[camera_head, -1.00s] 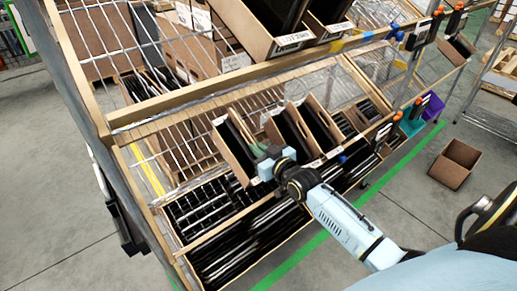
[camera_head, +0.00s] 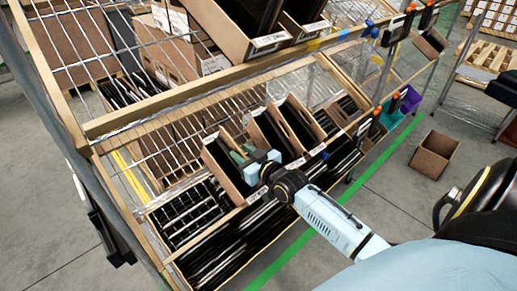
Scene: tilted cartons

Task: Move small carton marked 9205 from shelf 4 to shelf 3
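A small brown carton (camera_head: 217,166) with dark contents stands tilted in the middle tier of the rack, leftmost of the cartons there. Its front edge juts out further than its neighbours. A white label (camera_head: 257,195) shows at its front, too small to read, so I cannot confirm 9205. My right gripper (camera_head: 241,157) is at the carton's right wall near the front, with greenish fingers around that wall; it looks shut on it, though the fingertips are partly hidden. My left gripper is not in view.
Two similar tilted cartons (camera_head: 290,131) stand close on the right. Larger cartons (camera_head: 232,40) sit on the tier above, behind a wooden beam (camera_head: 180,98). An empty brown box (camera_head: 434,154) stands on the floor at right.

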